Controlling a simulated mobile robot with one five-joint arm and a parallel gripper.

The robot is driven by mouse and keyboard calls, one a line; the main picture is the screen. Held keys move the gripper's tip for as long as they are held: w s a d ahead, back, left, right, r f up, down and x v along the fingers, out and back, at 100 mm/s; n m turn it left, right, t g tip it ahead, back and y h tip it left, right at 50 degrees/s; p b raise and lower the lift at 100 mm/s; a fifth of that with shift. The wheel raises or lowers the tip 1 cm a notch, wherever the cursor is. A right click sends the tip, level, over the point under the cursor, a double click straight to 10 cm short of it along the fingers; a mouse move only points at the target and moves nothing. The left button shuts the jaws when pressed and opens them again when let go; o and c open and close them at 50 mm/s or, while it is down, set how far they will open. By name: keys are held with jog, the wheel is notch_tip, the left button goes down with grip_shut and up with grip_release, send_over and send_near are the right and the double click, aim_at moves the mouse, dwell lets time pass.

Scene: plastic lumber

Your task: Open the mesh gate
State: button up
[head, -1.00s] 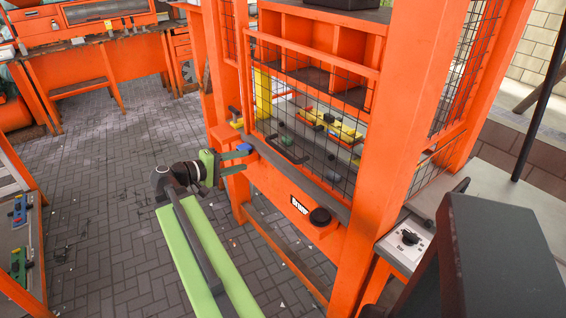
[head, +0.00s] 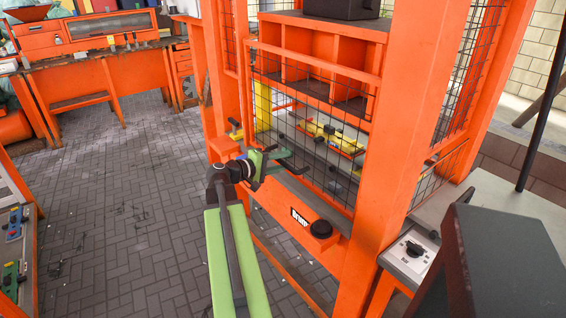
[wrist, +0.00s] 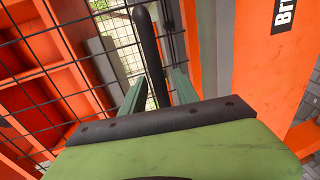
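The mesh gate (head: 312,63) is an orange-railed panel of black wire grid on the front of the orange press frame. It appears closed, in line with the frame. A black bar handle (wrist: 146,40) on the gate shows in the wrist view, where it stands between my two green fingers. My gripper (head: 290,162) is at the lower left of the gate, fingers pointing at it. In the wrist view my gripper (wrist: 158,78) looks open, with a finger on each side of the handle. Whether either finger touches it is unclear. In the head view my gripper partly hides the handle.
A dark round knob (head: 320,222) sits on the orange beam below the gate. A thick orange post (head: 393,130) stands right of it. The paved floor (head: 120,210) to the left is free.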

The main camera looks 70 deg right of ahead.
jog(key=shift+d, duration=0.1)
grip_shut()
dwell(1.3)
